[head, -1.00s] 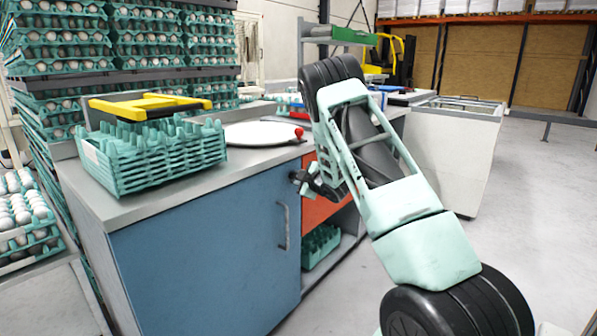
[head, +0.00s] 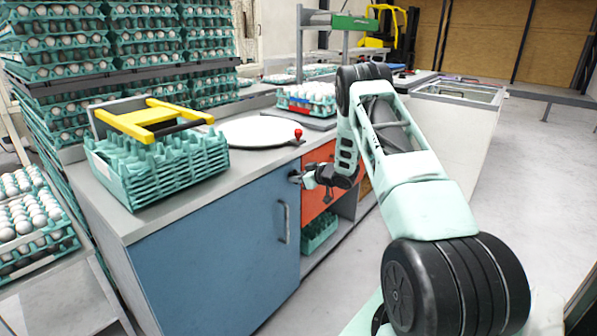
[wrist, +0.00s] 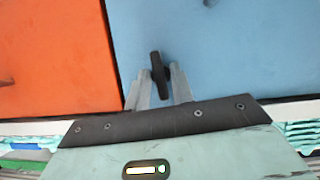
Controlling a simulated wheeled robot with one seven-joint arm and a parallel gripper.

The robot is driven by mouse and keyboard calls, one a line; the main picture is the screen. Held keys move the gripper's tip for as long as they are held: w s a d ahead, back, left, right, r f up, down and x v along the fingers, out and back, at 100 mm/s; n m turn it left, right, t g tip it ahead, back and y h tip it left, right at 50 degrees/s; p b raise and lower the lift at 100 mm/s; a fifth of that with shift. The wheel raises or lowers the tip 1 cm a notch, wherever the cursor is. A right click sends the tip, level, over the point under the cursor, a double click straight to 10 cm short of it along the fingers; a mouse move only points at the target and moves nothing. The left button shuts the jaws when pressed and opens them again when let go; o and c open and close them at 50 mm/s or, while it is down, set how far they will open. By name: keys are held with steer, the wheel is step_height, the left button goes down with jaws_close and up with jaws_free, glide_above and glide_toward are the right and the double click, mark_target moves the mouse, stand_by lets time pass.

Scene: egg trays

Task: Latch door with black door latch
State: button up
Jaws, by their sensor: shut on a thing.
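The black door latch (wrist: 158,72) sits on the blue door (wrist: 220,45) near its edge beside the orange panel (wrist: 50,60). In the wrist view it stands nearly upright between the two grey fingers of my gripper (wrist: 160,88), which are shut on it. In the head view my gripper (head: 304,178) is at the upper right corner of the blue door (head: 215,250), just under the countertop; the latch is largely hidden there. The blue door looks closed, flush with the cabinet front.
A grey door handle (head: 282,222) is below my gripper. Green egg trays (head: 158,165) and a yellow frame (head: 150,118) stand on the counter. A red knob (head: 298,134) is at the counter edge. An open shelf with a green tray (head: 319,232) lies right of the door. The floor in front is clear.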

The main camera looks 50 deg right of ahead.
steer(key=shift+m+y+p, duration=0.4)
stand_by(0.3)
steer(key=o, duration=0.7)
steer(key=v, duration=1.7)
steer(key=shift+r, duration=0.15)
steer(key=shift+s, duration=0.15)
